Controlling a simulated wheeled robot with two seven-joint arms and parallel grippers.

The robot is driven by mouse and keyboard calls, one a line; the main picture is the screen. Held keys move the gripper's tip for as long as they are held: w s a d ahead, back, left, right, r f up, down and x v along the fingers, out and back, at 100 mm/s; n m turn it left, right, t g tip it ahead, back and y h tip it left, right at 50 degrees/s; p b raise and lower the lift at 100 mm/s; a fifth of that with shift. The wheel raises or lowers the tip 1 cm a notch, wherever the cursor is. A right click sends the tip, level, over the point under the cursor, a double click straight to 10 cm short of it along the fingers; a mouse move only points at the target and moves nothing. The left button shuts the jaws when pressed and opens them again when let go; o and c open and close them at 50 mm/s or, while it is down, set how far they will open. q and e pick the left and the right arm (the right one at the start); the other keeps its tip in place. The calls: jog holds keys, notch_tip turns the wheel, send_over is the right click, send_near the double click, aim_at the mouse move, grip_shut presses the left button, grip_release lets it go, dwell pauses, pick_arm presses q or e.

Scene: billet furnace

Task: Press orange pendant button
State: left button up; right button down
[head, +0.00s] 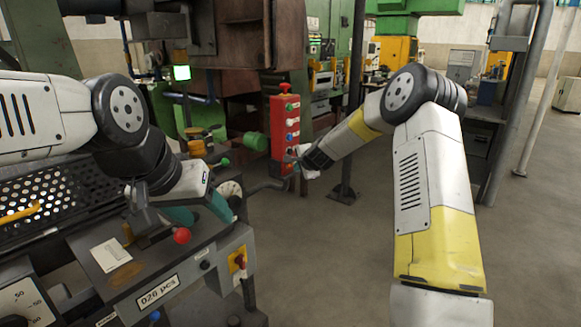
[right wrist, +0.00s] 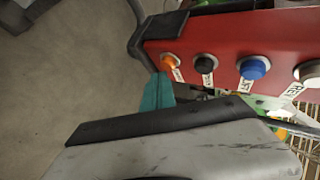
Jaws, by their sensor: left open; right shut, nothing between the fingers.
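The red pendant (head: 285,125) hangs upright in the middle of the head view, with a column of coloured buttons. In the right wrist view the pendant (right wrist: 225,35) lies sideways across the top. Its orange button (right wrist: 169,62) is at the left end of the row, beside black, blue and pale buttons. My right gripper (head: 294,160) is shut and empty at the pendant's lower end. Its teal fingertip (right wrist: 157,92) is right by the orange button; I cannot tell whether they touch. My left gripper (head: 203,211) is open above the control console at left.
The grey console (head: 150,265) at lower left carries a red knob (head: 182,235), dials and a yellow-and-red switch (head: 239,261). A dark post (head: 355,90) stands right of the pendant. The floor (head: 340,260) between console and my right arm is clear.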

jog(key=shift+s+d, duration=0.2)
jog(key=shift+d, duration=0.1)
jog(key=s+d, duration=0.1)
jog(key=d, duration=0.1)
jog(key=s+d, duration=0.2)
jog(key=shift+s, duration=0.1)
dwell(0.4)
dwell(0.5)
jog(key=s+r+n+g, duration=0.1)
jog(key=s+r+n, duration=0.3)
jog(key=s+r, duration=0.45)
jog(key=s+r+n+g, duration=0.1)
jog(key=s+r+n, duration=0.35)
jog(key=s, duration=0.65)
jog(key=s+d+n+g, duration=0.1)
jog(key=s+d+n, duration=0.1)
jog(key=s, duration=1.1)
jog(key=s+d+r+n+g+h, duration=0.1)
jog(key=s+d+n, duration=0.2)
jog(key=s, duration=1.1)
jog(key=shift+s+d+r+g, duration=0.15)
jog(key=shift+s+r+g, duration=0.1)
jog(key=shift+g, duration=0.15)
